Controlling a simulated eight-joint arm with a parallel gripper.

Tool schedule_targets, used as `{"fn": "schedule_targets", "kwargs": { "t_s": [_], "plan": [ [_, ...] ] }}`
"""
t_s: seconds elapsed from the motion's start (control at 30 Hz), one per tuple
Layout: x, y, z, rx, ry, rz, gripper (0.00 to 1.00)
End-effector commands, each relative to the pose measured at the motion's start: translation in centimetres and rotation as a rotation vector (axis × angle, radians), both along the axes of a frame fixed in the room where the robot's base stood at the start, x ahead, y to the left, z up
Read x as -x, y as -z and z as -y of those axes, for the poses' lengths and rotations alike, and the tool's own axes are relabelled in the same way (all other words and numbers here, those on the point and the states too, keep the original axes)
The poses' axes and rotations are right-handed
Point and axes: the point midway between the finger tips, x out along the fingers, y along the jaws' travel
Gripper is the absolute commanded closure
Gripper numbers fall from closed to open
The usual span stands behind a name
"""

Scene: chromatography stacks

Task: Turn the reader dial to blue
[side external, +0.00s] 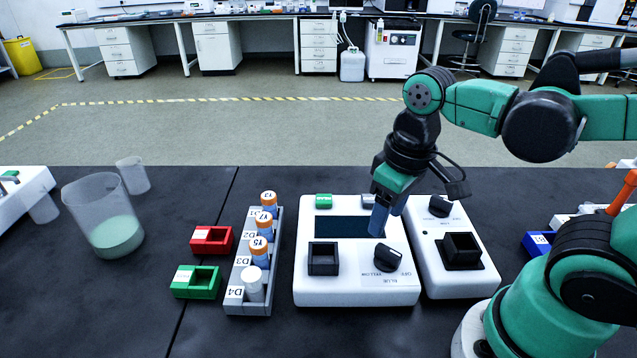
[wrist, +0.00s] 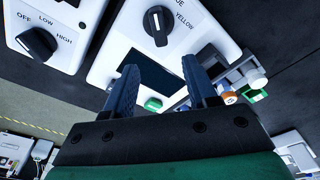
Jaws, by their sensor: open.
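The reader is a white box (side external: 313,285) with a dark screen, and it also shows in the wrist view (wrist: 110,60). Its black dial (side external: 389,258) sits at the front right, beside printed words OFF, YELLOW and BLUE. In the wrist view the dial (wrist: 156,19) is at the top, beyond my fingertips, with part of its label cut off. I cannot tell surely which word it points to. My gripper (side external: 380,220) points down over the right end of the screen, behind the dial. In the wrist view its fingers (wrist: 160,72) are apart, with nothing between them.
A second white device (side external: 460,282) with an OFF, LOW, HIGH dial (wrist: 36,42) stands close on the reader's right. A grey rack (side external: 247,303) of capped vials stands at its left, then red (side external: 212,240) and green (side external: 195,282) holders. A beaker (side external: 115,235) stands farther left.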

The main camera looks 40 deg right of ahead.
Motion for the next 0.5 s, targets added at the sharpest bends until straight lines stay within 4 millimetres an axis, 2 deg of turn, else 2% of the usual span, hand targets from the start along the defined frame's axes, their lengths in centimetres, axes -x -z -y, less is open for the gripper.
{"fn": "schedule_targets", "kwargs": {
  "t_s": [0.13,0.27,0.5],
  "plan": [
    [1.3,0.2,-0.1,0.006,-0.018,-0.119,0.49],
    [1.4,0.9,-0.1,0.005,-0.019,-0.129,0.49],
    [1.3,3.4,-0.1,0.005,-0.018,-0.126,0.49]
  ]
}}
